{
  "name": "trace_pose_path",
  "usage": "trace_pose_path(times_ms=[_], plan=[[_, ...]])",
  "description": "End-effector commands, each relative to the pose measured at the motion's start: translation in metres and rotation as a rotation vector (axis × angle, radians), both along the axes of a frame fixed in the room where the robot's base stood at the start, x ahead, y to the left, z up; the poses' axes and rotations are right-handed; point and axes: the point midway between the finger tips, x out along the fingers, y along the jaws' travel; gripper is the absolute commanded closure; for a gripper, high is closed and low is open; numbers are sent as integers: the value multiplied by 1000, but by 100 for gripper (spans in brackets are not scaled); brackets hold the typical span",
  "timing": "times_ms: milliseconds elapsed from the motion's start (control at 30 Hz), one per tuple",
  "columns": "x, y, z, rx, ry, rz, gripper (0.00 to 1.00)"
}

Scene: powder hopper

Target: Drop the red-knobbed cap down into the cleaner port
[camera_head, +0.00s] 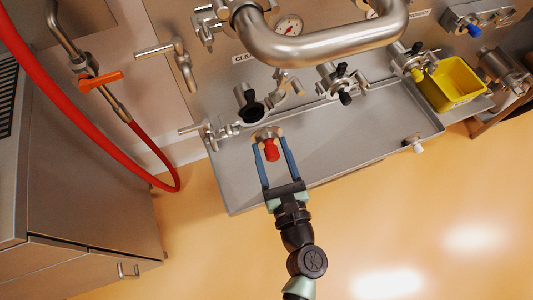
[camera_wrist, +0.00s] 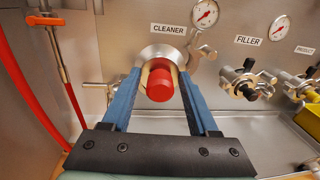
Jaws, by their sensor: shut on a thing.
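The red-knobbed cap (camera_head: 271,151) has a red cylindrical knob and a pale metal disc at its far end. My gripper (camera_head: 268,140) is shut on it, its blue fingers on either side of the knob, above the grey tray. In the wrist view the red knob (camera_wrist: 160,86) sits between the fingertips (camera_wrist: 160,70), with the silver disc behind it. The cleaner port (camera_head: 250,108) shows a dark opening in the head view, just beyond the cap and slightly left. The cap looks apart from it. In the wrist view the cap hides the port, below the CLEANER label (camera_wrist: 168,29).
A metal clamp (camera_head: 291,87) hangs right of the port. Valve handles (camera_head: 205,131) stick out at left. The filler port (camera_head: 342,86) and a yellow bin (camera_head: 453,85) lie right. A thick steel pipe (camera_head: 320,46) crosses above. The tray (camera_head: 350,130) is mostly clear.

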Motion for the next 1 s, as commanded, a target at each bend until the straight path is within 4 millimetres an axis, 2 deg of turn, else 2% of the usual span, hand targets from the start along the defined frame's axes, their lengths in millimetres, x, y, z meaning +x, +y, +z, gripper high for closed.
trace_pose_path(times_ms=[33, 200, 667, 1000], plan=[[7, 1, -19, -5, -8, 27, 100], [23, 0, -32, 8, -7, 76, 100], [44, 3, -33, 24, -8, 103, 100], [73, 13, -38, 23, -8, 103, 100]])
